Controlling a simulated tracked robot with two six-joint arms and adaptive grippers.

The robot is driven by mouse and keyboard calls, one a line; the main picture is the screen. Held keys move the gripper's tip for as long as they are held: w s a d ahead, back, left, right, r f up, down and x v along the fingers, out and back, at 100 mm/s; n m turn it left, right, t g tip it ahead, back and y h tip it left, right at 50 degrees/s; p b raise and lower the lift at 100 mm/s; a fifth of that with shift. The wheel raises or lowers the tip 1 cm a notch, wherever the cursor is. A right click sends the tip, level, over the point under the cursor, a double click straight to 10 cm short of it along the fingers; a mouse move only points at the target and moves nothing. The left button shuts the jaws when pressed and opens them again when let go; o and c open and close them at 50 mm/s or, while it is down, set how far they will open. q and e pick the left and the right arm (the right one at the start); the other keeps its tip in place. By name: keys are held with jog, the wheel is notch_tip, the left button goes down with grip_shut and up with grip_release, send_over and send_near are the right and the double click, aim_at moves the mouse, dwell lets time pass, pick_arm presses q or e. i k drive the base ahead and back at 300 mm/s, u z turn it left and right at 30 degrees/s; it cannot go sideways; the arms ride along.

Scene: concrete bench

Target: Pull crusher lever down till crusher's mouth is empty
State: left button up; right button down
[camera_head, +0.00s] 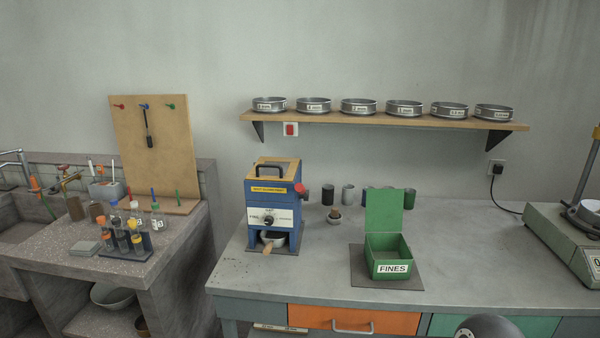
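The crusher (255,215) is a blue and white box standing on the bench in the middle of the head view. Its top (277,166) is tan with a black handle on it; whether anything lies in the mouth cannot be seen. A red knob (300,188) sticks out at its upper right side; it may be the end of the lever. A dark dial sits on the white front panel. A small bowl (279,238) with a wooden-handled tool stands in the opening at the bottom. Neither of my grippers is in view.
A green open box labelled FINES (391,268) stands on a dark mat right of the crusher. Small dark cups (328,195) stand behind. A shelf (400,120) holds several sieves above. A scale-like machine (560,240) stands at right. The bench front is clear.

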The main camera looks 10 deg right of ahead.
aim_at(300, 189)
jog(key=i, duration=0.9)
